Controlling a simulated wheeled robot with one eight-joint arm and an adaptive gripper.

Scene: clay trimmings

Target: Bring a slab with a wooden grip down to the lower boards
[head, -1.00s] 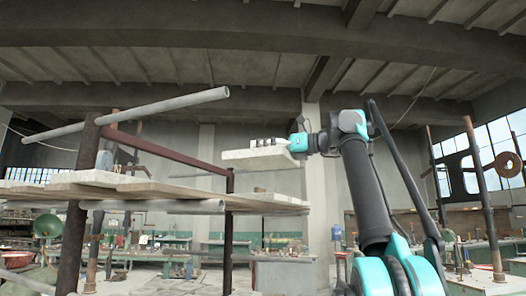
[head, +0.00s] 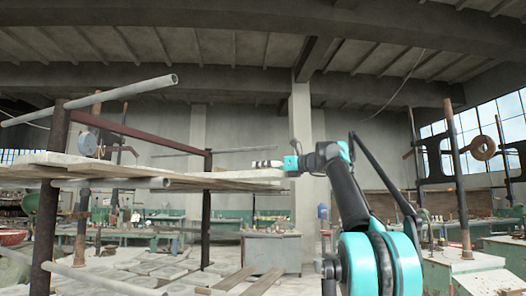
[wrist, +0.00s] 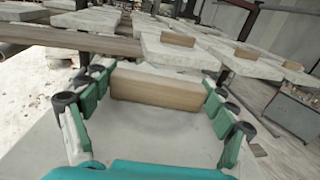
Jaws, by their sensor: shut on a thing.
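My gripper (head: 268,164) is shut on the wooden grip (wrist: 155,90) of a pale slab (wrist: 140,138); its green fingers (wrist: 155,100) stand at both ends of the block in the wrist view. In the head view the held slab (head: 265,174) looks edge-on, about level with the upper boards (head: 100,168), and I cannot tell its gap from them. Several other slabs, some with wooden grips (wrist: 178,38), lie beyond my gripper in the wrist view. Lower boards (head: 235,278) show near the floor at the bottom of the head view.
A scaffold with dark posts (head: 206,220) and pale pipes (head: 110,95) stands at the left. A grey cabinet (head: 272,250) stands behind the lower boards. Benches with clutter line the back. Open air lies around the held slab on its right.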

